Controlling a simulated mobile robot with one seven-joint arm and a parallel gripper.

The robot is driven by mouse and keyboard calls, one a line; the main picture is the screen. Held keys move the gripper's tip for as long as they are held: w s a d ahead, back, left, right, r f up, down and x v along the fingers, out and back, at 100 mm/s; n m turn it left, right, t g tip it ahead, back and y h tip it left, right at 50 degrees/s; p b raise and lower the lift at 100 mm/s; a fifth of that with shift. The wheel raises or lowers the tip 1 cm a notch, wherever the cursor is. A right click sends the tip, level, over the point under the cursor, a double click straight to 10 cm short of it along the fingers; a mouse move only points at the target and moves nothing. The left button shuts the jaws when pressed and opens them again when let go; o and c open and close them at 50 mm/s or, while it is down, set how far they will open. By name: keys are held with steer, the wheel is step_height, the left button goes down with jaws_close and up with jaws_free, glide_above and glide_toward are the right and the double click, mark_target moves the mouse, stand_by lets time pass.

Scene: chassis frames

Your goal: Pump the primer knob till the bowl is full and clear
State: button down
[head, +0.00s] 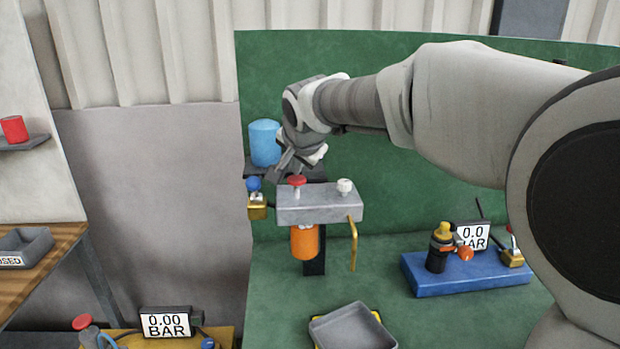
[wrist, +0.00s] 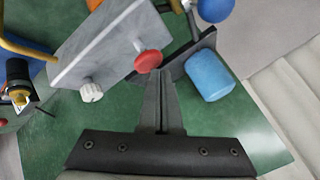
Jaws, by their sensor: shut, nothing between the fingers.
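A grey filter head block (head: 330,205) is mounted on the green panel, with a red knob (head: 297,181) on its left top and a white ribbed knob (head: 345,186) on its right top. Neither is labelled, so I cannot tell which is the primer knob. An orange bowl (head: 305,243) hangs under the block; its contents cannot be seen. My gripper (head: 278,176) is shut and empty, just above and beside the red knob. In the wrist view its fingertips (wrist: 160,75) are close to the red knob (wrist: 148,61); contact cannot be told. The white knob (wrist: 91,92) is farther left.
A blue cylinder (head: 264,143) stands on a dark shelf behind my gripper. A blue-handled brass valve (head: 257,203) is left of the block; a yellow bent pipe (head: 353,243) is at its right. A grey tray (head: 352,328) sits below. A blue base (head: 465,273) carries a gauge and fittings.

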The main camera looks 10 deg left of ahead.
mark_target(296, 180)
steer(key=shift+f+b, duration=0.9)
steer(key=shift+f, duration=0.1)
stand_by(0.5)
steer(key=shift+r, duration=0.1)
stand_by(0.3)
steer(key=shift+r+p, duration=1)
steer(key=shift+r, duration=0.35)
steer(key=shift+r+p, duration=1.75)
steer(key=shift+r, duration=0.8)
